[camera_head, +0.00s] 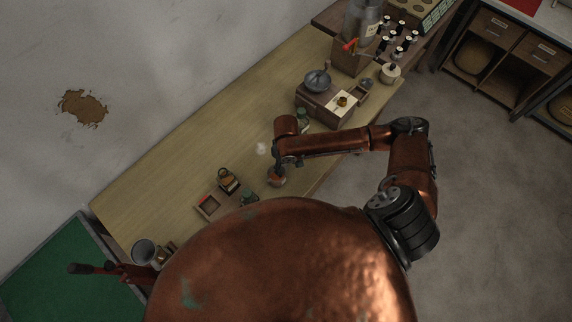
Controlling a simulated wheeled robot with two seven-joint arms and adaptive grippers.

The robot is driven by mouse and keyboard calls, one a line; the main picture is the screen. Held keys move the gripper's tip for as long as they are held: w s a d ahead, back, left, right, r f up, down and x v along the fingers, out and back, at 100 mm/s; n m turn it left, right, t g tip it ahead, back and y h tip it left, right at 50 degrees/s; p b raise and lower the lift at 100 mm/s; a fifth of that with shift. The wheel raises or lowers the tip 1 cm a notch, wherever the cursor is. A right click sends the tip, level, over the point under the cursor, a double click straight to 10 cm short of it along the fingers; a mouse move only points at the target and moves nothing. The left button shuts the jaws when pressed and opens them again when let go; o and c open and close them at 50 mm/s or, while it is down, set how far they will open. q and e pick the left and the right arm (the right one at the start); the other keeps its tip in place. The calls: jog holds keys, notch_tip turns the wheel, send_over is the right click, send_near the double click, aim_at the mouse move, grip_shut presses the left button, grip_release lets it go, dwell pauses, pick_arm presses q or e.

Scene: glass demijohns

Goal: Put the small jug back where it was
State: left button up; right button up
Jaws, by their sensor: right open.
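A small reddish-brown vessel (277,181), which looks like the small jug, stands near the front edge of the wooden table. My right gripper (279,168) points down right at its top and is open. The gripper partly covers the vessel, and I cannot tell whether the fingers touch it. A dark red arm part with a black tip, seemingly my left gripper (78,268), shows at the lower left over a green surface. Its fingers are too small to read. My copper-coloured body hides the near part of the table.
A grinder on a wooden box (318,104) is farther right. A grey cup (144,250) stands at the left end. The table's back left is clear.

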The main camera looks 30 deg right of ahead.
notch_tip(320, 180, up, 12)
jog(key=shift+r, duration=0.15)
dwell(0.4)
